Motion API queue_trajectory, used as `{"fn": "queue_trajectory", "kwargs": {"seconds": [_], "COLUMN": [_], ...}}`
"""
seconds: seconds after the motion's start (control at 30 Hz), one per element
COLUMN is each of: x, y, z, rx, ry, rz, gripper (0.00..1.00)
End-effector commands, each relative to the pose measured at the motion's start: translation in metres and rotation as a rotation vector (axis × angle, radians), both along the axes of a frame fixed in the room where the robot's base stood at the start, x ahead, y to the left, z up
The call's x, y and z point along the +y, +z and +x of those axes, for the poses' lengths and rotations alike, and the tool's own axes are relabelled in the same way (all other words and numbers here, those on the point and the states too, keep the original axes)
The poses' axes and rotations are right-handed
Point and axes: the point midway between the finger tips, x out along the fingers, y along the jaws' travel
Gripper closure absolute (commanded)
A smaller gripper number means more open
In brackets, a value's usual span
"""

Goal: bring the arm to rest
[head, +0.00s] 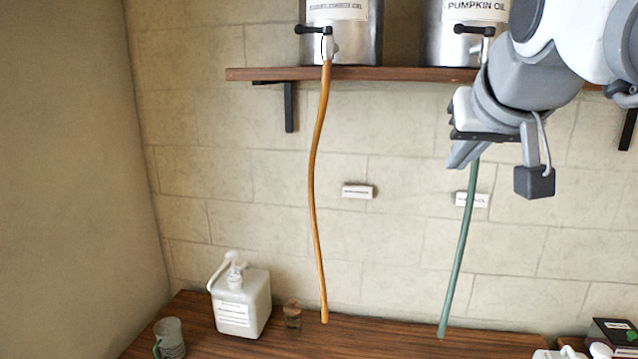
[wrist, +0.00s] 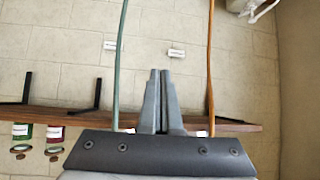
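My gripper (head: 460,155) is raised at the upper right of the head view, in front of the shelf and partly over the green hose. In the wrist view its two fingers (wrist: 160,74) lie together with nothing seen between them. The wrist view shows the scene upside down, with the green hose (wrist: 119,60) and the orange hose (wrist: 211,60) on either side of the fingers. My gripper is well above the counter.
A wooden shelf (head: 400,74) carries two metal tanks with taps; the orange hose (head: 316,190) and green hose (head: 461,250) hang from them. On the counter (head: 380,345) stand a white pump container (head: 241,303), a mug (head: 169,338) and a small brown object (head: 292,313).

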Motion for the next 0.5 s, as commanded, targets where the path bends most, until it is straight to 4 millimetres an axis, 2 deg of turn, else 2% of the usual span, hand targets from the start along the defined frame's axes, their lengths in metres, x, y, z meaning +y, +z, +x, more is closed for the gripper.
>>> {"fn": "queue_trajectory", "kwargs": {"seconds": [0.03, 0.3, 0.4, 0.5], "x": [0.006, 0.029, 0.035, 0.038], "y": [-0.034, -0.187, -0.231, -0.261], "z": [-0.013, -0.087, -0.112, -0.13], "rx": [0.043, 0.264, 0.33, 0.376], "ry": [0.013, 0.067, 0.082, 0.092], "rz": [0.004, 0.016, 0.016, 0.016], "gripper": [1.0, 1.0, 1.0, 1.0]}}
